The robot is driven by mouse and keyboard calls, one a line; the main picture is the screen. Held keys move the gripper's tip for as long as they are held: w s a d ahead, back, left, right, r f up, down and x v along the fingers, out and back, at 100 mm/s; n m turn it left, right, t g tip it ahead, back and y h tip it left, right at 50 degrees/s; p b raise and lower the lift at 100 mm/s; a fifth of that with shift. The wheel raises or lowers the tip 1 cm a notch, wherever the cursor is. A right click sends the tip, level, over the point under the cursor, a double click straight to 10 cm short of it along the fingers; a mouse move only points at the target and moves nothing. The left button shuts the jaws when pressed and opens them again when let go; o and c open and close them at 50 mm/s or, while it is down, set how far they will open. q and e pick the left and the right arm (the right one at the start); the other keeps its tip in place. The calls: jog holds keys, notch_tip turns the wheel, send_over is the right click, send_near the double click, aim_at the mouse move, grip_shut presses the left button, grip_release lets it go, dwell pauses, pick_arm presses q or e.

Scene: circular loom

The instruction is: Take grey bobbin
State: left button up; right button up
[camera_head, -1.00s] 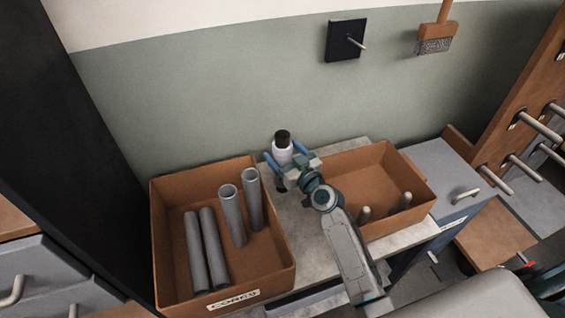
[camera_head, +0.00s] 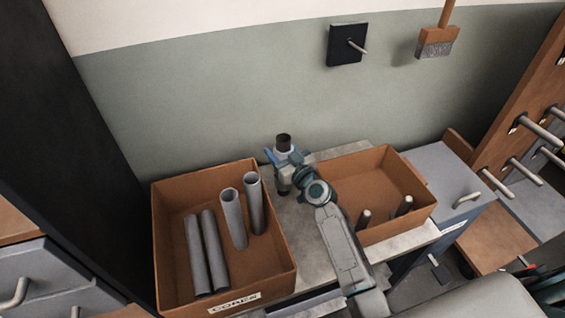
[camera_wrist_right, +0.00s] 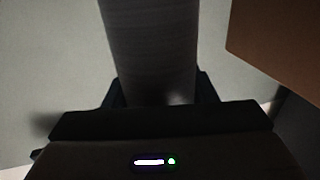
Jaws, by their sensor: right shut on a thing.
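My right gripper (camera_head: 284,158) is shut around an upright bobbin (camera_head: 283,141) between the two bins. In the head view its dark top end sticks up above the fingers, and the gripper hides most of its body. In the right wrist view the bobbin (camera_wrist_right: 150,45) is a grey, finely ribbed cylinder between the fingers of my right gripper (camera_wrist_right: 155,90). Whether its lower end touches the table is hard to tell. My left gripper is not in view.
A brown bin (camera_head: 277,281) labelled for cores holds several grey tubes on the left. Another brown bin (camera_head: 418,216) with two short pegs stands right. The grey table (camera_head: 300,235) is bare between them. A pegged wooden rack (camera_head: 520,95) stands far right.

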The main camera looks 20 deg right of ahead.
aim_at(280, 140)
jog(key=shift+r, duration=0.45)
notch_tip(280, 140, up, 3)
jog(key=shift+r+p, duration=0.1)
jog(key=shift+p, duration=0.45)
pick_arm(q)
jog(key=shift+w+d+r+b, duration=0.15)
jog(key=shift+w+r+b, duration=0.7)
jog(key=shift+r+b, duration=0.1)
pick_arm(e)
jog(key=a+v, duration=0.2)
jog(key=v, duration=1.4)
jog(key=shift+s+r, duration=0.25)
jog(key=shift+r, duration=0.25)
